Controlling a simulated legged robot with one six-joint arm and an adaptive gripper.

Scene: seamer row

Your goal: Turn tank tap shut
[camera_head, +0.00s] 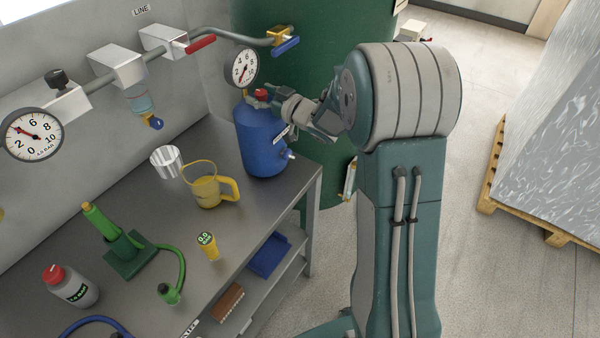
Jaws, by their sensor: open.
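A blue tank (261,142) stands upright at the bench's far right corner, with a red knob (261,94) on top and a small fitting (290,154) low on its right side. A white tag hangs by its right side; I cannot read it. A brass valve with a blue lever (286,46) sits on the pipe at the large green tank (318,40). I cannot tell which fitting is the tank tap. My gripper (276,98) is open beside the blue tank's top, close to the red knob; contact cannot be told. My wrist covers part of the green tank.
A gauge (241,68) rises behind the blue tank. A wrapped pallet load (550,130) stands right. Floor between is free.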

